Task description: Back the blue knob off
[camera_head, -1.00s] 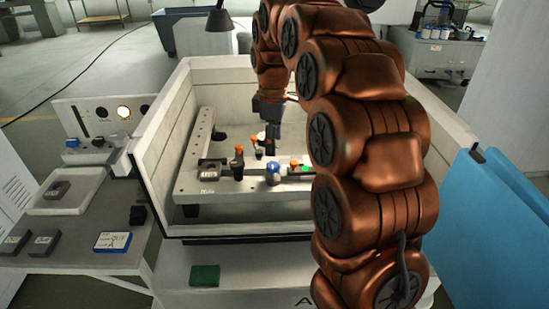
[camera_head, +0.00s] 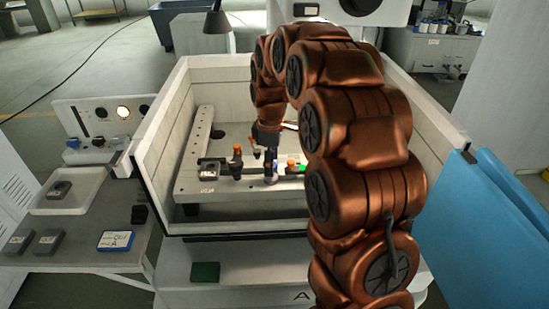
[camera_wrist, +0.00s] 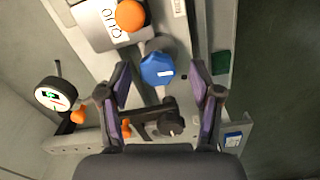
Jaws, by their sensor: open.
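The blue knob (camera_wrist: 157,68) is faceted with a white mark on its top. In the wrist view it lies between and slightly beyond my open fingertips. My gripper (camera_wrist: 160,80) has a finger on either side of it, with gaps visible; I cannot tell the height between them. In the head view my gripper (camera_head: 270,157) points down over the blue knob (camera_head: 270,181), partly covering it. The knob stands on the pale fixture rail (camera_head: 225,190) inside the white tank.
An orange knob (camera_wrist: 130,15) sits on a grey marked block close by. A dial gauge (camera_wrist: 57,95) and a dark knob (camera_wrist: 171,125) are near my fingers. The white tank walls (camera_head: 160,130) surround the fixture. A side table holds grey blocks and a blue-edged box (camera_head: 115,239).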

